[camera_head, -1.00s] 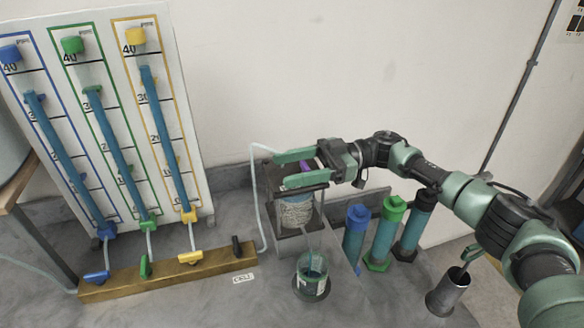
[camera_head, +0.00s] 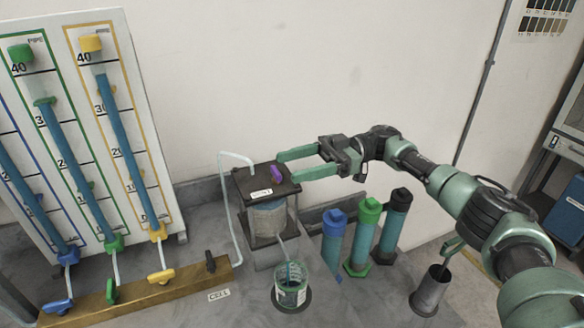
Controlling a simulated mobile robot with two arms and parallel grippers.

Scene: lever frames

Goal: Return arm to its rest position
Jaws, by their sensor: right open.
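My right arm reaches in from the right. Its gripper (camera_head: 283,168) is open, with two green fingers pointing left. The fingers are at the right side of the dark top plate of the cell apparatus (camera_head: 245,189). A purple lever (camera_head: 278,173) on that plate shows close to the fingertips, with nothing held between them. Whether a finger touches the plate is hard to tell. My left gripper is not in view.
A glass beaker (camera_head: 291,287) stands in front of the apparatus. Blue (camera_head: 333,238), green (camera_head: 363,237) and black (camera_head: 392,226) capped cylinders stand to its right. A metal cup (camera_head: 429,291) is farther right. A wooden valve bar (camera_head: 130,296) and tube board (camera_head: 150,185) are at left.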

